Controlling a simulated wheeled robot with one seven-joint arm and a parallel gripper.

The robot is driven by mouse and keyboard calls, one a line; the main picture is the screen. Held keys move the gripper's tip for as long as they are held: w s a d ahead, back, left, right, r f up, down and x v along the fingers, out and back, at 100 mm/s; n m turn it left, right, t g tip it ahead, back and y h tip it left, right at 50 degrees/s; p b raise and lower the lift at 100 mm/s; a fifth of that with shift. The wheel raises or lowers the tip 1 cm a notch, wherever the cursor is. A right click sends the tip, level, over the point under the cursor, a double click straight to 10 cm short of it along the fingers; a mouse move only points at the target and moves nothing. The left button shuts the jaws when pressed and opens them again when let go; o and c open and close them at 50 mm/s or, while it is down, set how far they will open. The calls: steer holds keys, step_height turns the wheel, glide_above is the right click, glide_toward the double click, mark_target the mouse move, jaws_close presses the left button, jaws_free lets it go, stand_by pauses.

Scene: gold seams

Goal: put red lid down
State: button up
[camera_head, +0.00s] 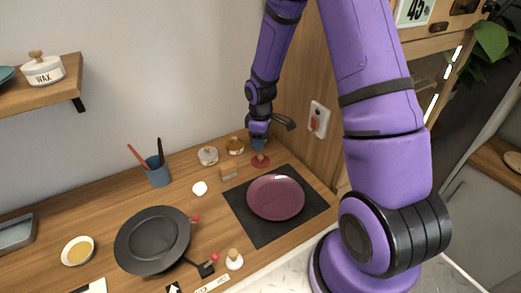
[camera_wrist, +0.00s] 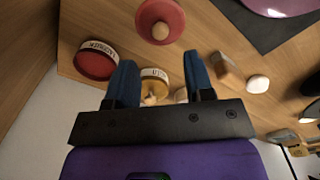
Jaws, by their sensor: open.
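The red lid (camera_head: 261,162) lies on the wooden counter at the back right, with a light wooden knob on top. In the wrist view the red lid (camera_wrist: 172,12) is at the top middle, knob facing the camera. My gripper (camera_head: 258,146) is above the counter just behind the lid in the head view. In the wrist view my gripper (camera_wrist: 160,58) has its two blue fingers spread apart with nothing held. The lid lies beyond the fingertips and appears apart from them. A round jar (camera_wrist: 95,62) with a red top face and lettered white side stands left of the fingers.
A gold-topped jar (camera_wrist: 158,78) shows between the fingers. A wooden block (camera_head: 229,172) and a white jar (camera_head: 208,156) stand left of the lid. A maroon plate (camera_head: 275,197) rests on a dark mat (camera_head: 243,225) in front. A black pan (camera_head: 153,240) lies further left.

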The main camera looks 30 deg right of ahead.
step_height(320, 180, up, 5)
step_height(320, 180, up, 11)
steer(key=m+t, duration=0.1)
steer(key=m, duration=0.1)
glide_above(261, 156)
steer(key=s+a, duration=0.2)
steer(key=s, duration=0.1)
steer(key=s+a+r+m+t, duration=0.1)
steer(key=s+r+m, duration=0.1)
steer(key=s+r, duration=0.55)
steer(key=s+a+r+m+t, duration=0.1)
steer(key=s+r+m, duration=0.1)
steer(key=s+r, duration=0.3)
steer(key=s+a+r+m+t, duration=0.2)
steer(key=s+r, duration=0.4)
steer(key=s, duration=0.5)
steer(key=shift+s+a+r+m, duration=0.15)
steer(key=shift+s+r+m, duration=0.15)
steer(key=shift+s+m, duration=0.15)
